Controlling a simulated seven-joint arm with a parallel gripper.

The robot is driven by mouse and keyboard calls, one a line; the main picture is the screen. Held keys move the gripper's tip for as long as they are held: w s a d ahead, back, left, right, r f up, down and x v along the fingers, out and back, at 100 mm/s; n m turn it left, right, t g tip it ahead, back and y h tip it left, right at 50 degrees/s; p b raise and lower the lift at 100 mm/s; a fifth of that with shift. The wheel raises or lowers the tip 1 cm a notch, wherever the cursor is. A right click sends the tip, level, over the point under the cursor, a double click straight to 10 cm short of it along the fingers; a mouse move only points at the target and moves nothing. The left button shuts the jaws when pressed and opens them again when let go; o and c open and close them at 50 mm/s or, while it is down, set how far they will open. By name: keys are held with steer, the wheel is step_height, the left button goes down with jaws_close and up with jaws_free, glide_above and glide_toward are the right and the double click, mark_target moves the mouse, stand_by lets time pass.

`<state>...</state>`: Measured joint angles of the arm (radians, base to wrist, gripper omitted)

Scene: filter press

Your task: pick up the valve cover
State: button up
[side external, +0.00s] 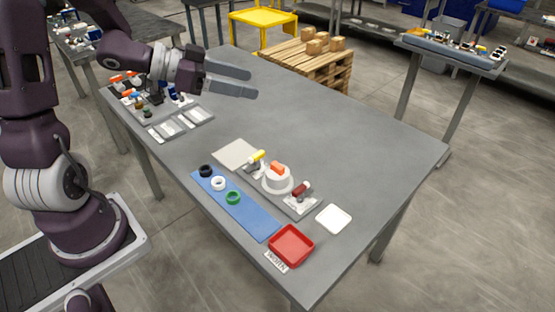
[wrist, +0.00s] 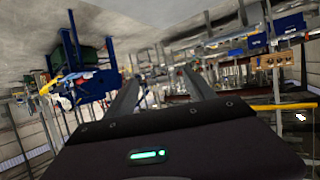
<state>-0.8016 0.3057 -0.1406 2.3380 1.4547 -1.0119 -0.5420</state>
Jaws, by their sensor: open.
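The likely valve cover is a white round part with an orange block on top (side external: 278,170), on a grey plate in the middle front of the table in the side external view. I cannot tell for certain that this is the cover. My gripper (side external: 252,83) is high over the back left of the table, well apart from that part. Its two fingers are spread with nothing between them. The wrist view shows the open fingers (wrist: 162,74) pointing out across the room, and the white part does not show there.
A yellow-handled part (side external: 256,156) and a dark red-handled part (side external: 301,189) flank the white part. A blue mat (side external: 256,219) holds black, white and green rings. A red tray (side external: 292,245) and a white pad (side external: 334,218) stand nearby. The table's right side is clear.

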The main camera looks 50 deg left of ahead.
glide_toward(274, 173)
steer(key=w+f, duration=0.1)
steer(key=w+d+f, duration=0.1)
steer(key=shift+w+f, duration=0.3)
steer(key=shift+w, duration=0.05)
steer(key=x, duration=0.7)
steer(key=shift+r, duration=0.1)
steer(key=c, duration=1.1)
